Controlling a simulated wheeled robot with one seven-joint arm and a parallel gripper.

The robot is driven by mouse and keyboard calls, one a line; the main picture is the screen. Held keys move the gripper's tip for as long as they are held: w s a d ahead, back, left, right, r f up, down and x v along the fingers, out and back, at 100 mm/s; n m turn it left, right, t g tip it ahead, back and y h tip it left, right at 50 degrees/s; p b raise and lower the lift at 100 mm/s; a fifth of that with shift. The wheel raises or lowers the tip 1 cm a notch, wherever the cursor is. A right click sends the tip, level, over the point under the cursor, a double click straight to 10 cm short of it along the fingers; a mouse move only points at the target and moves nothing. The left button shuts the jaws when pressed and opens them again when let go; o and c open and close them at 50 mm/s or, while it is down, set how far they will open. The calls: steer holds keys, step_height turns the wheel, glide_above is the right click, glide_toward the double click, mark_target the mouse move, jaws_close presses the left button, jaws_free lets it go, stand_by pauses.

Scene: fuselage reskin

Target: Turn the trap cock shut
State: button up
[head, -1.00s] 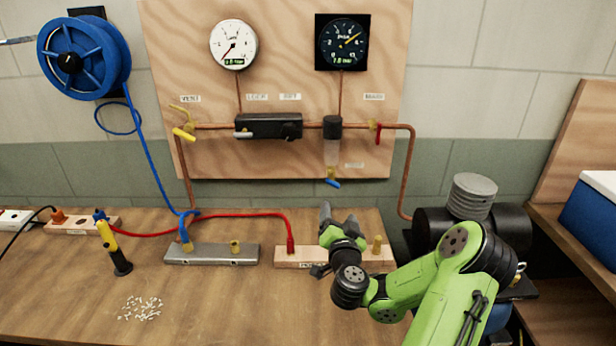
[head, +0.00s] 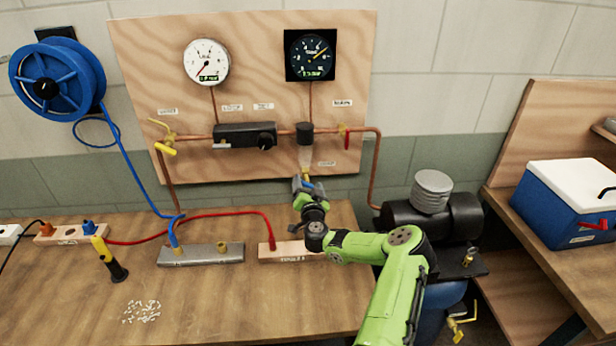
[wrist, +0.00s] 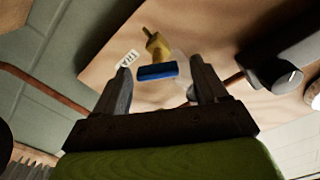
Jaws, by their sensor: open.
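The trap cock is under the clear water trap bowl (head: 305,158) on the wooden panel. In the wrist view its blue lever (wrist: 157,71) lies crosswise between my fingertips, with the brass cock body (wrist: 156,44) just beyond it. In the head view my gripper (head: 305,181) is raised to the bowl's lower end and hides most of the cock. My gripper in the wrist view (wrist: 160,80) is open, with one finger on each side of the lever. A gap shows between the lever and each finger; contact cannot be seen.
A copper pipe (head: 375,170) runs down to the right of the panel. A black regulator block (head: 245,135) and a red-handled valve (head: 346,138) sit above. A black compressor (head: 400,215) stands at right. The workbench (head: 220,300) is largely clear in front.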

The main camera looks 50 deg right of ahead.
steer(key=shift+w+d+f, duration=0.15)
steer(key=shift+w+d, duration=0.35)
steer(key=shift+c, duration=0.3)
steer(key=c, duration=1)
steer(key=shift+m, duration=0.3)
steer(key=m, duration=0.5)
steer(key=shift+p, duration=0.35)
steer(key=m, duration=0.6)
steer(key=shift+s+f+p, duration=0.1)
steer(key=shift+p, duration=0.3)
steer(key=shift+m, duration=0.3)
